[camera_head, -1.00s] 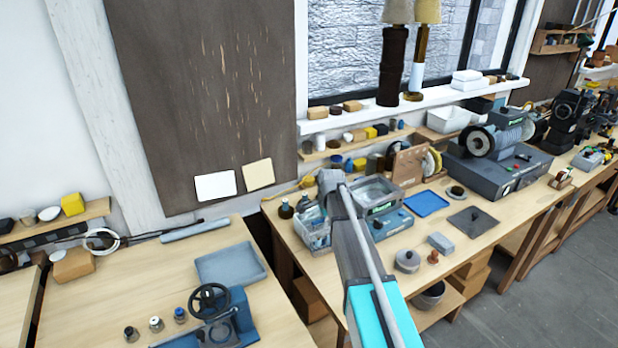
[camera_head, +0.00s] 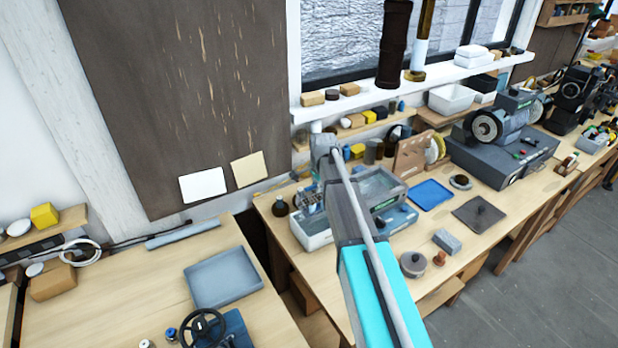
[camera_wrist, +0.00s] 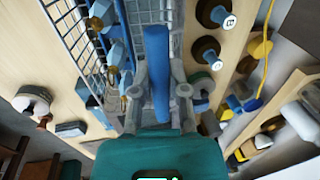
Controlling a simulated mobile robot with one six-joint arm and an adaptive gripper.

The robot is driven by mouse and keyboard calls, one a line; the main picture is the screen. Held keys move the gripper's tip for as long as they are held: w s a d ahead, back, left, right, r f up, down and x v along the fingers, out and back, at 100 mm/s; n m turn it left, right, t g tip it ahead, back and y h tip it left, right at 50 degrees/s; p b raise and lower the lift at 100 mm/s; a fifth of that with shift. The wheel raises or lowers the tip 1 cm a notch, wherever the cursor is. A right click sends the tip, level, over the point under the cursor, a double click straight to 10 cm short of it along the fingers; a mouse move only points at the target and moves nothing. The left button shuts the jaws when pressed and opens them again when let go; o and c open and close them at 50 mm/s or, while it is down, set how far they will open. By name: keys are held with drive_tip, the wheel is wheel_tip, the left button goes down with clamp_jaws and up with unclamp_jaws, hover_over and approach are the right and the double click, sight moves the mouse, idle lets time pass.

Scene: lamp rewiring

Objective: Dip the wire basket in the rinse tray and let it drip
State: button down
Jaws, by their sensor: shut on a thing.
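In the wrist view my gripper (camera_wrist: 159,88) is shut on an upright blue handle. The handle appears to belong to the wire basket (camera_wrist: 156,22), whose pale mesh shows beyond it. In the head view my arm hides most of the gripper; mesh and small parts (camera_head: 309,200) show just left of it, above a pale open-topped box (camera_head: 314,238). I cannot tell whether the basket touches the box. A grey-blue shallow tray (camera_head: 223,278) lies on the left bench and a bright blue one (camera_head: 432,194) on the right bench. Which is the rinse tray is unclear.
A clear-lidded machine (camera_head: 381,190) stands right of my arm. Dark bottles (camera_wrist: 208,50) stand close to the right of my gripper in the wrist view. A handwheel device (camera_head: 205,328) is at the left bench's front. A gap separates the benches.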

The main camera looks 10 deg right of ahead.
sight(315, 194)
drive_tip(key=shift+w, duration=0.25)
drive_tip(key=shift+a, duration=0.1)
drive_tip(key=shift+a+r, duration=0.1)
drive_tip(key=shift+s+f+b, duration=0.1)
drive_tip(key=shift+f+b, duration=6.25)
drive_tip(key=shift+r, duration=0.1)
drive_tip(key=shift+r+p, duration=4.15)
drive_tip(key=shift+p, duration=0.15)
